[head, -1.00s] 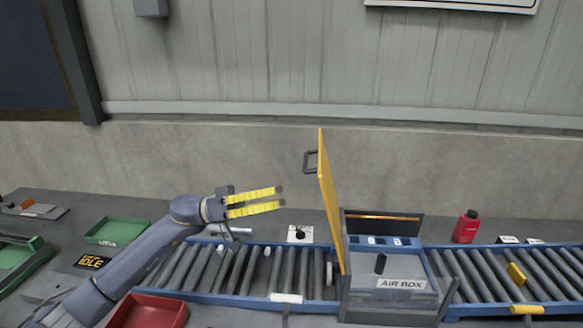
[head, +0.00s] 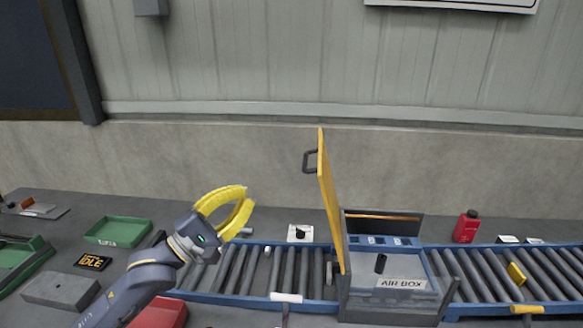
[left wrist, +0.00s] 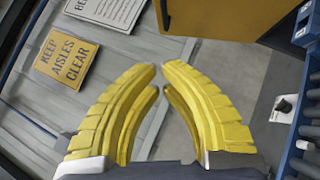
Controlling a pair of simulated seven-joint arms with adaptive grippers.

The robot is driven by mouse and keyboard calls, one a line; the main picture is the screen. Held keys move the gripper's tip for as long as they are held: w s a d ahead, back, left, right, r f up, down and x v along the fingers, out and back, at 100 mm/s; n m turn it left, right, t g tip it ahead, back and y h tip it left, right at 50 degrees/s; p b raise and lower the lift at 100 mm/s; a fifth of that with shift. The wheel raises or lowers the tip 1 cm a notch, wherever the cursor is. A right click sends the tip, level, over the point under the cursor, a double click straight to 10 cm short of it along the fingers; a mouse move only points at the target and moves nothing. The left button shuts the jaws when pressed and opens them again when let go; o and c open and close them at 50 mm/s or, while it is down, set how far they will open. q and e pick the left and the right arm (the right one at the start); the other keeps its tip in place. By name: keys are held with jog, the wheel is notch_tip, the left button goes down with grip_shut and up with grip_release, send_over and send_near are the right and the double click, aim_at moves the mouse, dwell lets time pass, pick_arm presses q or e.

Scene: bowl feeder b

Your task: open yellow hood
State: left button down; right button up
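The yellow hood (head: 329,200) stands nearly upright, swung up from the left edge of the air box (head: 400,283). Its dark handle (head: 310,161) sticks out to the left near the top. In the left wrist view part of the hood's yellow face (left wrist: 220,17) shows at the top edge. My left gripper (head: 249,199) is to the left of the hood, apart from it. Its yellow fingers curl inward with the tips close together and nothing between them, also in the left wrist view (left wrist: 160,68). My right gripper is not in view.
A blue-framed roller conveyor (head: 240,268) runs through the box. A small switch plate (head: 300,233) lies behind it. A red bottle (head: 466,226) stands at the right. A green tray (head: 118,232) and red bin (head: 160,314) are at the left. Space above the conveyor is clear.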

pick_arm(q)
jog(key=s+d+x, duration=0.1)
jog(key=x, duration=1.2)
jog(key=shift+s+d+f+y, duration=0.15)
jog(key=shift+d+f+y, duration=0.15)
jog(key=shift+f+y, duration=0.1)
